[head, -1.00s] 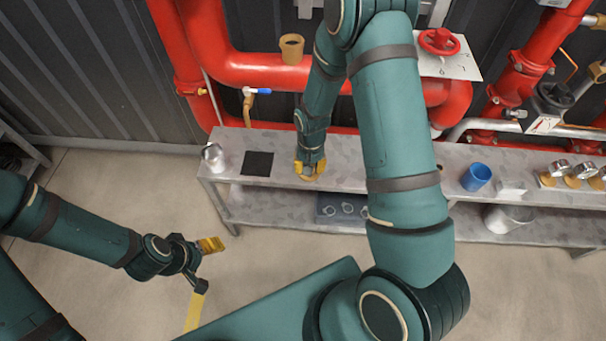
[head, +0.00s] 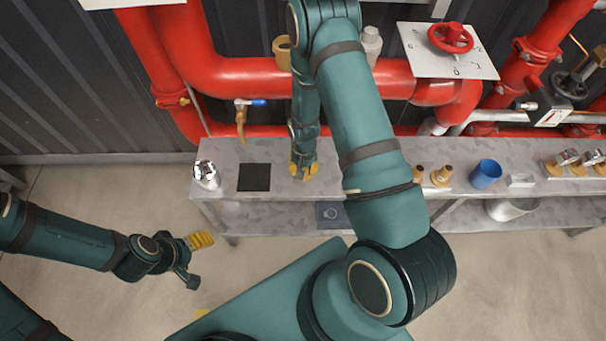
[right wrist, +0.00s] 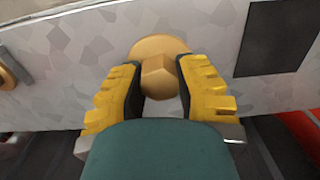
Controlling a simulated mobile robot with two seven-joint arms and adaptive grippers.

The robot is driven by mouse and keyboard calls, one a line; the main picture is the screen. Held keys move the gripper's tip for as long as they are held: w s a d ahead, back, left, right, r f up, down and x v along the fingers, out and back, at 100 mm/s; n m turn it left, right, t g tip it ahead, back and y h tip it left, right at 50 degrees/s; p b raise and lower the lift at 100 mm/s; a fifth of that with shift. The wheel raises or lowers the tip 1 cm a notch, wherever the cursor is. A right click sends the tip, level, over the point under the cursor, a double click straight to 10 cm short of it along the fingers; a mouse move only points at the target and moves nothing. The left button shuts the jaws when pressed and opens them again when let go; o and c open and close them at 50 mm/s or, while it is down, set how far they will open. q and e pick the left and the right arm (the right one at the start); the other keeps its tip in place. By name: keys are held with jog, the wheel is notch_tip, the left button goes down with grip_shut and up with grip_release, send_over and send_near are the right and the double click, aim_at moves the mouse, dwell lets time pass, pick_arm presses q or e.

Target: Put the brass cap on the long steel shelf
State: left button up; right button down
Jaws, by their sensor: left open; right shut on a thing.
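The brass cap (right wrist: 158,78) shows in the right wrist view as a wide round disc with a faceted knob, between the yellow finger pads. My right gripper (right wrist: 160,98) is shut on the knob. In the head view my right gripper (head: 303,172) is over the left part of the long steel shelf (head: 225,190), just right of a black square; the cap is hidden there. The cap is over the shelf's grey top (right wrist: 60,50); I cannot tell whether it touches. My left gripper (head: 194,260) is open and empty over the floor, left of the shelf.
A silver can (head: 206,175) stands at the shelf's left end beside the black square (head: 254,177). Brass fittings (head: 441,176), a blue cup (head: 486,174) and a white block (head: 520,181) stand farther right. Red pipes (head: 250,72) run behind. Shelf room beside my right gripper is clear.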

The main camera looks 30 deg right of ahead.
jog(key=shift+f+b, duration=0.3)
jog(key=shift+f, duration=1.6)
jog(key=c, duration=0.8)
grip_release()
jog(key=shift+f, duration=0.15)
jog(key=shift+o, duration=0.2)
jog(key=shift+r, duration=0.45)
jog(key=r+p, duration=0.2)
jog(key=r, duration=0.9)
jog(key=shift+w, duration=0.2)
jog(key=s+a+n+t+y, duration=0.1)
jog(key=s+a+n, duration=0.1)
jog(key=s+a, duration=0.3)
jog(key=s+a+r+n+t+y, duration=0.1)
jog(key=s+a, duration=0.4)
jog(key=a, duration=0.7)
jog(key=shift+a+r+n+y, duration=0.25)
jog(key=shift+n+y, duration=0.35)
jog(key=shift+y, duration=0.2)
